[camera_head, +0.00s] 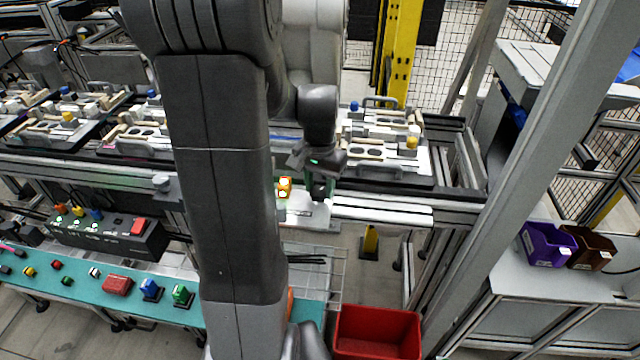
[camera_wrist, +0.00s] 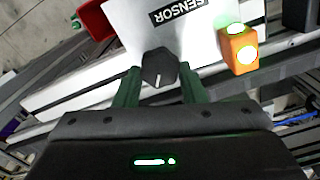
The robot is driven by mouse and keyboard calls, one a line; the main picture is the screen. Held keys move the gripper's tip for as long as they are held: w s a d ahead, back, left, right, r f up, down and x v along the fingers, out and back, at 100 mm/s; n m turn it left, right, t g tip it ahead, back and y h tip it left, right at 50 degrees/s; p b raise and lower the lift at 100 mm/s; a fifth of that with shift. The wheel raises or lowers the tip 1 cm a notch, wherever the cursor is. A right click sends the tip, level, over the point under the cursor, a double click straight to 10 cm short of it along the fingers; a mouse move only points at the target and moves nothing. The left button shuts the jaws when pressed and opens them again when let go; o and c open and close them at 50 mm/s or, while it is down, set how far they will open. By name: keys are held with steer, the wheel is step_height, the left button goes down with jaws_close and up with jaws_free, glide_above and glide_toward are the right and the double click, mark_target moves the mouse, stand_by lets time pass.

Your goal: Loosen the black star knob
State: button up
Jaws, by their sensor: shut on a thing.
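The black star knob (camera_wrist: 159,68) shows in the wrist view, with a pale pointer line on its face. It sits at the edge of a white plate (camera_wrist: 190,35) marked "SENSOR". My gripper (camera_wrist: 160,85) has its two green fingers on either side of the knob, shut on it. In the head view my gripper (camera_head: 318,188) is at the front rail of the conveyor, beside an orange block with lit lamps. The knob cannot be made out there, as my gripper and arm cover that spot.
The orange lamp block (camera_wrist: 241,52) stands close to the right of the knob in the wrist view. Pallets with fixtures (camera_head: 385,140) lie on the conveyor behind. A red bin (camera_head: 378,335) is below at the front. A teal shelf (camera_head: 105,308) with buttons runs along the front left.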

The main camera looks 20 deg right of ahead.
mark_target(318, 190)
steer(key=n, duration=0.5)
steer(key=shift+w+n, duration=0.1)
steer(key=shift+n, duration=0.2)
steer(key=n, duration=0.5)
steer(key=shift+a+n, duration=0.15)
steer(key=shift+n, duration=0.15)
steer(key=o, duration=1)
step_height(318, 190, up, 14)
steer(key=shift+p, duration=0.4)
steer(key=shift+f, duration=0.15)
step_height(318, 190, down, 14)
steer(key=shift+r, duration=0.15)
stand_by(0.3)
